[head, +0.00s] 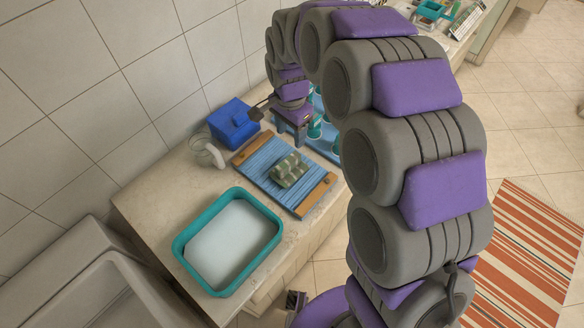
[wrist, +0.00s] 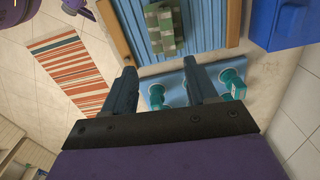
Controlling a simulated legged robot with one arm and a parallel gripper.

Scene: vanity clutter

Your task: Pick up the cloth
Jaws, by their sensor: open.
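A folded green checked cloth (head: 290,170) lies on a blue ribbed board with wooden ends (head: 265,176) on the counter. In the wrist view the cloth (wrist: 164,28) is at the top, beyond my fingertips. My gripper (head: 288,140) is beside the far right side of the board, apart from the cloth. In the wrist view my gripper (wrist: 160,76) has its two fingers spread with nothing held between them; teal-capped items on a blue tray (wrist: 175,78) show behind and between the fingers. My arm hides part of that tray in the head view.
A teal-rimmed basin (head: 188,232) with a pale inside stands at the counter's near end. A blue box (head: 234,122) and a whitish curved object (head: 205,151) stand by the wall. More items (head: 432,12) are at the far end. A striped rug (head: 525,262) lies on the floor.

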